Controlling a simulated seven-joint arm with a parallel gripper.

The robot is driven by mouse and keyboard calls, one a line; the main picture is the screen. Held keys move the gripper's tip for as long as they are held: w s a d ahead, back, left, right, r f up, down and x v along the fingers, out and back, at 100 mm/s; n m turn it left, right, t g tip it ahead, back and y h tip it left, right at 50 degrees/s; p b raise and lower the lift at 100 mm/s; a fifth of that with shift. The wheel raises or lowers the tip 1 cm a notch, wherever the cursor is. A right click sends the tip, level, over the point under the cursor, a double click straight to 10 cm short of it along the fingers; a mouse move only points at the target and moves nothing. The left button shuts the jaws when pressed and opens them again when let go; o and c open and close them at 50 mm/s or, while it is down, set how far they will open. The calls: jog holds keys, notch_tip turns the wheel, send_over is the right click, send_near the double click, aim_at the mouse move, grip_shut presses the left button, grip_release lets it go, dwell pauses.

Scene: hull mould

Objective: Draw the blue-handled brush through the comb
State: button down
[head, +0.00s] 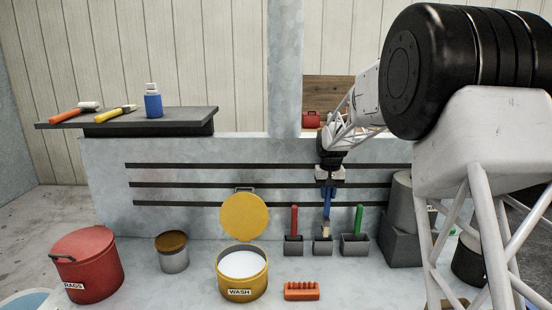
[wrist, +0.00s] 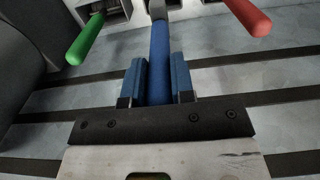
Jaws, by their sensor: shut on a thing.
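My gripper (head: 328,178) is shut on the blue handle of the blue-handled brush (head: 327,204). In the wrist view the blue handle (wrist: 160,62) runs between the two blue fingers of my gripper (wrist: 159,82). The brush is upright, with its pale bristles at the middle grey holder (head: 322,249). I cannot tell whether the bristle tips are still inside that holder. The orange comb (head: 302,291) lies on the floor in front of the holders, to the right of the wash bucket, teeth up.
Red-handled (head: 294,219) and green-handled (head: 358,219) brushes stand in holders on either side. The yellow wash bucket (head: 241,290) is open with pale liquid, its lid (head: 244,216) upright behind it. A red rags bin (head: 88,275) and a brown-lidded pot (head: 173,255) stand left.

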jog(key=s+a+r+n, duration=0.1)
jog(key=s+a+n, duration=0.4)
jog(key=s, duration=0.4)
jog(key=s+a+r+n, duration=0.2)
jog(key=s+a+n, duration=0.3)
jog(key=s+n, duration=0.3)
jog(key=shift+s+r+n, duration=0.25)
jog(key=shift+s+n, duration=0.05)
jog(key=shift+s, duration=0.75)
jog(key=shift+f, duration=0.2)
jog(key=shift+f, duration=3.3)
